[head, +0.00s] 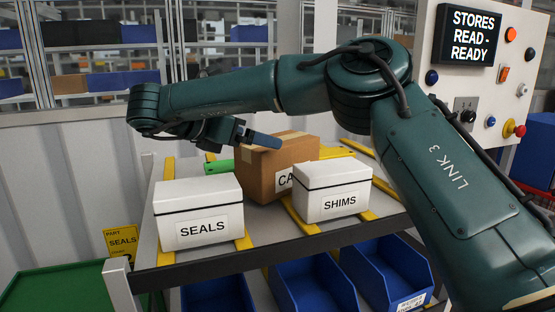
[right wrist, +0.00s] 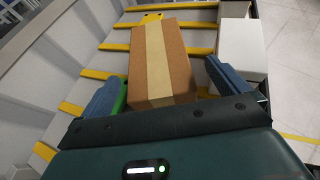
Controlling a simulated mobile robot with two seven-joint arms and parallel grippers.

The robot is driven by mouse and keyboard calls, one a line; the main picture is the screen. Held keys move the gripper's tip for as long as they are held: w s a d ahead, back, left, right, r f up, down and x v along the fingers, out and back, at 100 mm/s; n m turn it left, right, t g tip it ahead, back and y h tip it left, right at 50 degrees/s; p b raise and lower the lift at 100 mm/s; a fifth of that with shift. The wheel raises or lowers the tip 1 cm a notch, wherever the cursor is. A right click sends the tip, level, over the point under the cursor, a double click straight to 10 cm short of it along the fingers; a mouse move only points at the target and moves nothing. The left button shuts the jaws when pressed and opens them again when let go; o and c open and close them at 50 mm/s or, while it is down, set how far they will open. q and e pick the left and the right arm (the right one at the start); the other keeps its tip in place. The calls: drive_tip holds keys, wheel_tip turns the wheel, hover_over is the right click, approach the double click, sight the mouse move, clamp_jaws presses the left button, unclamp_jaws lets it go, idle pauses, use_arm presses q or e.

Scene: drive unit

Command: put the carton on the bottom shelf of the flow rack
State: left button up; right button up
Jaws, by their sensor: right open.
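The brown carton (head: 268,170) stands on the upper, yellow-striped shelf (head: 205,258) of the rack, behind and between two white boxes. Its label is partly hidden by the SHIMS box. My right gripper (head: 262,140) is at the carton's top, one blue finger showing in front of its upper left part. In the right wrist view the carton (right wrist: 160,65) appears between the two spread fingers, with tape along its top. The gripper is open; I cannot tell whether a finger touches the carton. My left gripper is not in view.
White boxes marked SEALS (head: 198,212) and SHIMS (head: 333,191) stand at the shelf's front. A green piece (head: 220,166) lies left of the carton. Blue bins (head: 312,283) sit below the shelf. A control panel (head: 490,60) with a screen and buttons is at right.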

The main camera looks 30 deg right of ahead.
drive_tip(key=p+x, duration=0.1)
drive_tip(key=x, duration=0.2)
drive_tip(key=p+x, duration=0.1)
drive_tip(key=x, duration=0.2)
drive_tip(key=shift+w+d, duration=0.2)
drive_tip(key=shift+w, duration=0.1)
drive_tip(key=c, duration=1.5)
drive_tip(key=shift+c, duration=0.5)
drive_tip(key=shift+r, duration=0.1)
